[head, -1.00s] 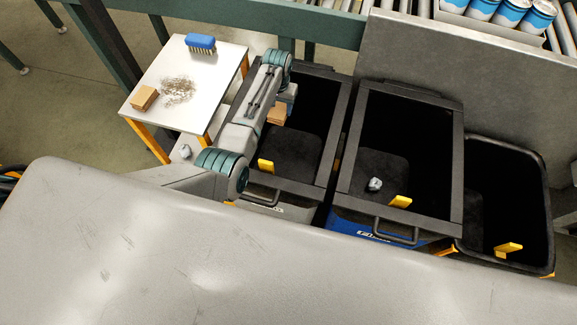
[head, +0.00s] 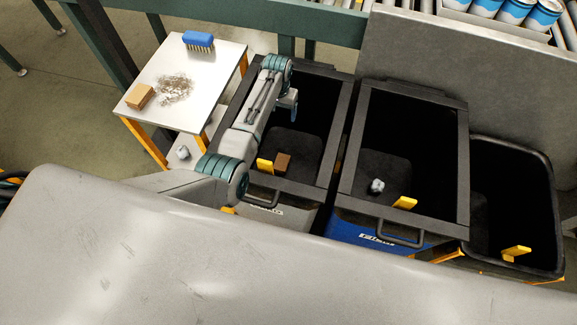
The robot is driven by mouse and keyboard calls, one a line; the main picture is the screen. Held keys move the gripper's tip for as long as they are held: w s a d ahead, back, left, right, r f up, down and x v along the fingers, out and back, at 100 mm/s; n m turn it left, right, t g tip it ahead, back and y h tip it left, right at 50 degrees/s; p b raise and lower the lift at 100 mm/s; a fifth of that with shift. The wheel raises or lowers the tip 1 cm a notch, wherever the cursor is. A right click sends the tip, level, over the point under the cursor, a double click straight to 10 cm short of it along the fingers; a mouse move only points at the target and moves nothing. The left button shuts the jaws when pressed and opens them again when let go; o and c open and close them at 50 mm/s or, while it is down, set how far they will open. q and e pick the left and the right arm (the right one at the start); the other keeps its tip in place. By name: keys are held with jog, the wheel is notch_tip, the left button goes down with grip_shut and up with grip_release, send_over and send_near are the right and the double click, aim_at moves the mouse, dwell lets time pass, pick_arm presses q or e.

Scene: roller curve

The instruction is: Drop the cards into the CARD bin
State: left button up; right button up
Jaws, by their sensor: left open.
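One small brown cardboard block (head: 283,163) lies inside the left black-rimmed bin (head: 338,135), on its floor near the yellow tab. Another brown block (head: 140,95) sits on the white side table at the left. My left arm reaches over the left bin, and its gripper (head: 291,108) hangs over the bin's opening, open and empty, apart from the block below it. The fingertips are small and partly hidden. The writing on the bin fronts is too small to read, so I cannot tell which is the CARD bin. My right gripper is out of view.
The middle bin (head: 463,160) has a blue front and holds a small crumpled grey piece (head: 376,186). A third black bin (head: 545,165) stands at the right. The side table (head: 205,85) also holds a blue brush (head: 198,40) and brown debris (head: 175,88). Cans stand at the top right.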

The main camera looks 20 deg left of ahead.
pick_arm(q)
jog(key=shift+r, duration=0.15)
notch_tip(320, 180, up, 11)
jog(key=b, duration=0.1)
jog(key=shift+f+b, duration=0.2)
jog(key=shift+b, duration=0.1)
